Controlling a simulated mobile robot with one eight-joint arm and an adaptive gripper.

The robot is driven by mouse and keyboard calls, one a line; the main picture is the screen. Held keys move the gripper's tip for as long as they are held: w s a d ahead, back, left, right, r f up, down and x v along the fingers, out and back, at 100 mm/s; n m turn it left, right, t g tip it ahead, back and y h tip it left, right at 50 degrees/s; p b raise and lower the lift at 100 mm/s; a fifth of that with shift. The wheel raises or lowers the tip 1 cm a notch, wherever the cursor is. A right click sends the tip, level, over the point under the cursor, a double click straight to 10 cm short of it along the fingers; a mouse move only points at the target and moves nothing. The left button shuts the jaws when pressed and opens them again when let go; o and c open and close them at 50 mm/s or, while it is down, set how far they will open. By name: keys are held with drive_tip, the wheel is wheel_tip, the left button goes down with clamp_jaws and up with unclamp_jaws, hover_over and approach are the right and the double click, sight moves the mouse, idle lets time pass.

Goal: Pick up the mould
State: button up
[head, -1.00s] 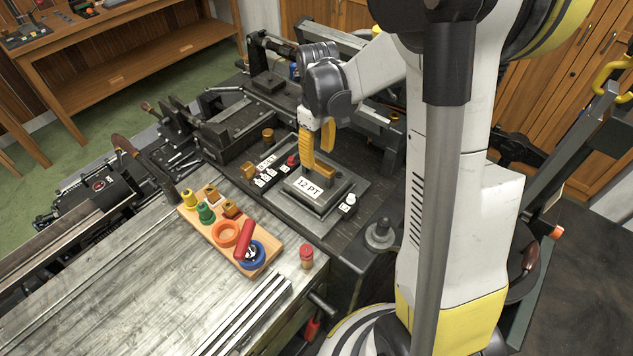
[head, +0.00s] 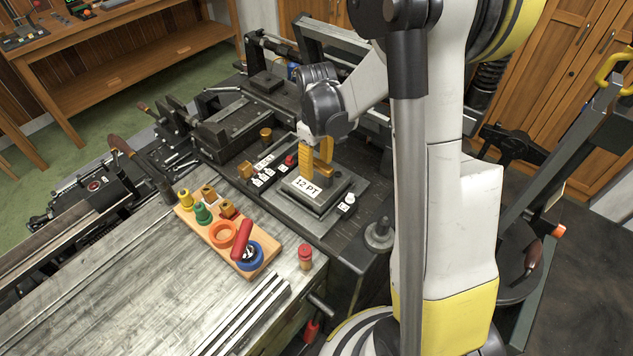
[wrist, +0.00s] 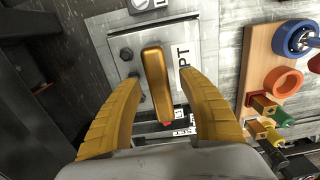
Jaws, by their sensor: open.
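The mould is a grey metal block (head: 325,202) with a white "12 PT" label and an upright brass handle. It sits on a dark plate on the machine bed. In the wrist view the handle (wrist: 157,80) shows between my gripper's two yellow fingers (wrist: 161,88), with a gap on both sides. The label shows to the right of the handle there. In the head view my gripper (head: 315,168) is open just over the mould, and its fingers partly hide the handle. Contact with the mould cannot be made out.
A wooden board (head: 258,268) with coloured rings and pegs lies on the metal bench at left front. A small red-topped peg (head: 305,257) stands beside it. Small labelled blocks (head: 264,172) stand left of the mould, and a grey knob (head: 379,235) stands to its right.

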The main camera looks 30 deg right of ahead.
drive_tip(key=shift+f, duration=0.2)
drive_tip(key=shift+c, duration=0.2)
clamp_jaws()
drive_tip(key=shift+r, duration=0.1)
